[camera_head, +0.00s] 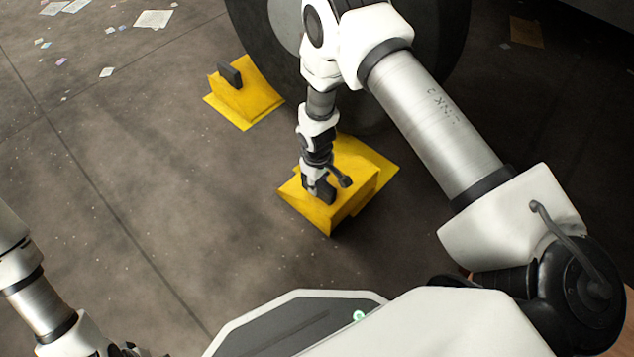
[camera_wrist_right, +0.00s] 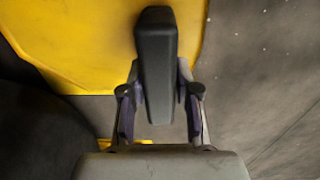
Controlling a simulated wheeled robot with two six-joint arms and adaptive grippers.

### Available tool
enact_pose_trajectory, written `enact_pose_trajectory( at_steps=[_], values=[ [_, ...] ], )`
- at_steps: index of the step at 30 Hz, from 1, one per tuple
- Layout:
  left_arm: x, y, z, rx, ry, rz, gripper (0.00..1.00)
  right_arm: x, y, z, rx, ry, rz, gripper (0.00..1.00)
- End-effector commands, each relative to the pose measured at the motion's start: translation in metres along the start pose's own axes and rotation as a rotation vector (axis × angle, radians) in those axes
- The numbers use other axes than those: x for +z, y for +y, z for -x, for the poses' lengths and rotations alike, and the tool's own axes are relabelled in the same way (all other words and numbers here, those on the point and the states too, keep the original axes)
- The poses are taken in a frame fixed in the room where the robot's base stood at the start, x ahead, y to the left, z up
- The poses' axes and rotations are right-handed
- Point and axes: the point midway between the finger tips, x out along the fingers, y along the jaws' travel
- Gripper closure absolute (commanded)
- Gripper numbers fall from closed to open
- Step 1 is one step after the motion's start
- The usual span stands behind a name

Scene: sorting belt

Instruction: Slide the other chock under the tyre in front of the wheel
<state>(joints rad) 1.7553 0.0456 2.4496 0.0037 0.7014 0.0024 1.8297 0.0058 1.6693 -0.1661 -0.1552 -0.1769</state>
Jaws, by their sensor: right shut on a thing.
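A yellow chock (camera_head: 345,203) stands on the floor below the tyre (camera_head: 428,75), in the middle of the head view. My right gripper (camera_head: 322,192) is over this chock, shut on its dark upright handle. In the right wrist view the dark handle (camera_wrist_right: 156,60) stands between the two fingers (camera_wrist_right: 160,112), with the chock's yellow surface (camera_wrist_right: 75,45) behind it. Another yellow chock (camera_head: 254,96) with a dark handle (camera_head: 230,74) sits at the tyre's left side. My right arm hides part of the tyre and wheel. My left gripper (camera_head: 125,350) is cut off at the lower left edge.
Flat yellow areas show beside both chocks. A brownish square (camera_head: 526,32) lies on the floor at the upper right. Scattered papers (camera_head: 152,18) lie at the upper left. The dark floor (camera_head: 130,190) left of the held chock is clear.

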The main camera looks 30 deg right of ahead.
Motion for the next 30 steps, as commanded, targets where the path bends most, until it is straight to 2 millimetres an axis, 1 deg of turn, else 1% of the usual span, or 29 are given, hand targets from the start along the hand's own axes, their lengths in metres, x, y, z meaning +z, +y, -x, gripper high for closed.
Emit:
enact_pose_trajectory(
  at_steps=[11,17,30],
  values=[
    [0.000,0.000,-0.002,0.000,0.001,0.001,0.40,-0.001,0.032,0.001,0.001,0.004,-0.003,1.00],
    [0.000,0.000,-0.003,0.000,0.001,0.001,0.40,-0.001,0.055,0.001,0.001,0.004,-0.003,1.00],
    [-0.001,0.000,-0.012,0.000,0.002,0.002,0.40,-0.002,0.103,-0.003,0.002,0.005,-0.003,1.00]
  ],
)
